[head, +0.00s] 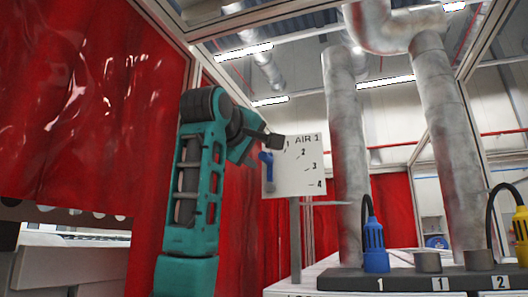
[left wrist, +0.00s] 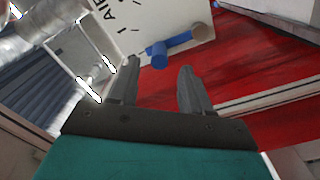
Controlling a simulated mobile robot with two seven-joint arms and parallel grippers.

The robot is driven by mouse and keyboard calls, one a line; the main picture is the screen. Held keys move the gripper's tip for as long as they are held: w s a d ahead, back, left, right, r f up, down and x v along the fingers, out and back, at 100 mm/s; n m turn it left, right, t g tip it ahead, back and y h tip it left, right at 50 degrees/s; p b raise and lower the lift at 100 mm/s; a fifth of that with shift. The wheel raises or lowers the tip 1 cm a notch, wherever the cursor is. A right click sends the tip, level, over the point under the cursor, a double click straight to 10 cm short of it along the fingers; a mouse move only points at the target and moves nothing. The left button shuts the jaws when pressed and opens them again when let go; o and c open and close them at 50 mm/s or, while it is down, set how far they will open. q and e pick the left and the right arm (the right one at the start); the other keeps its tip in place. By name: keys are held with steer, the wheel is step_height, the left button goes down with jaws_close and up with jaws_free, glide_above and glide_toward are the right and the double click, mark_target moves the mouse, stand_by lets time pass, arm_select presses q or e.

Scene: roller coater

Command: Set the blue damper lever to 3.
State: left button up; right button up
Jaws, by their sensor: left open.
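The white panel marked AIR 1 (head: 295,178) stands upright on a grey post, with marks 1 to 4 down its right part. The blue damper lever (head: 268,172) is at the panel's left edge and hangs downward, away from the numbered marks. My left gripper (head: 274,141) is at the panel's upper left, above the lever. In the left wrist view, the open, empty gripper (left wrist: 158,68) has the blue lever (left wrist: 172,47) just beyond its fingertips, apart from them. My right gripper is out of view.
Red curtains (head: 85,100) fill the left side. A dark base (head: 410,280) at lower right carries a blue plug (head: 375,250) and a yellow plug (head: 521,235) with cables. A thin metal frame crosses above.

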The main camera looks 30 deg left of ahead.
mark_target(261, 154)
arm_select(q)
steer(key=p+x, duration=0.1)
steer(key=x, duration=0.4)
steer(key=shift+w+a, duration=0.1)
jaws_close()
stand_by(0.3)
